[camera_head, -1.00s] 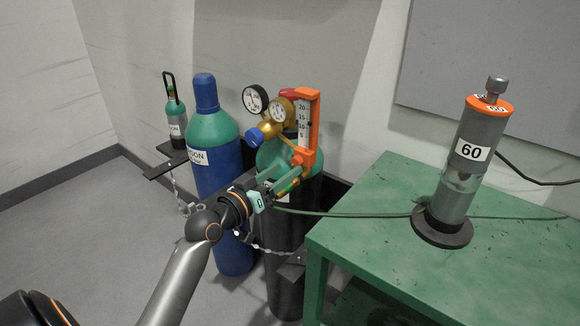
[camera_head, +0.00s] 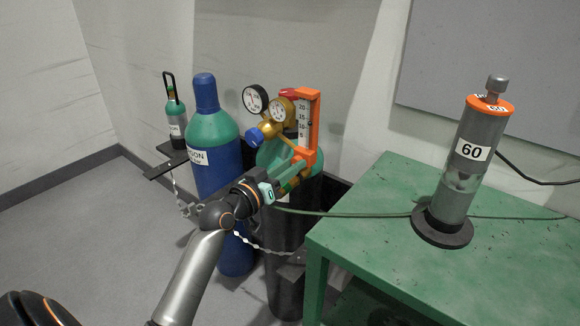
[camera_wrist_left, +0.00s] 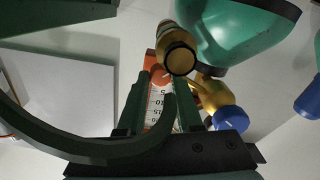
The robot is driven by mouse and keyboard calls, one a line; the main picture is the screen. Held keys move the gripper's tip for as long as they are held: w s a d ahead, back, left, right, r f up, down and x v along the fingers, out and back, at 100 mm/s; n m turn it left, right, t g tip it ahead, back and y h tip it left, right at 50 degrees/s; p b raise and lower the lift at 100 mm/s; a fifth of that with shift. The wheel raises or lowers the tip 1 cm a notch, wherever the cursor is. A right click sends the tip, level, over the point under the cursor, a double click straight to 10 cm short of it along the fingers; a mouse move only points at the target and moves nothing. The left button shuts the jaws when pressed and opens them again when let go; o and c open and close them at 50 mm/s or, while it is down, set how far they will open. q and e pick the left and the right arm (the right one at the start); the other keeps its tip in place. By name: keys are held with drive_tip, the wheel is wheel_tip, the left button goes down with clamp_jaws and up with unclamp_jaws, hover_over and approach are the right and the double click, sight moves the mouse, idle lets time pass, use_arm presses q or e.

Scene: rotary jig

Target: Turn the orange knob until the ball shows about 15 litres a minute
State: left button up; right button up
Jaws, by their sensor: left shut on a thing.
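The flowmeter (camera_head: 304,118) is an upright orange frame with a white numbered scale on the regulator of the green-topped cylinder. The orange knob (camera_head: 301,156) is at its lower end. My left gripper (camera_head: 296,166) reaches it from the lower left and is shut on the knob, whose far side is partly hidden by the fingers. In the left wrist view, the orange knob (camera_wrist_left: 161,74) shows between the fingertips (camera_wrist_left: 163,84), with the scale (camera_wrist_left: 157,104) beyond. The ball cannot be made out in either view. My right gripper is not in view.
Two round gauges (camera_head: 255,99) and a blue regulator knob (camera_head: 256,136) sit left of the flowmeter. A blue cylinder (camera_head: 228,175) stands close to my left arm. A green table (camera_head: 380,215) with a grey cylinder marked 60 (camera_head: 470,150) is at right. A hose crosses the table.

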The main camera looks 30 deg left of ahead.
use_arm(q)
clamp_jaws()
drive_tip(key=shift+r+n+p, duration=0.2)
drive_tip(key=shift+n+p, duration=0.1)
drive_tip(key=shift+p, duration=0.35)
drive_tip(key=shift+f+n+p, duration=0.1)
drive_tip(key=shift+n+p, duration=0.4)
drive_tip(key=shift+f, duration=0.1)
drive_tip(key=o, duration=0.7)
unclamp_jaws()
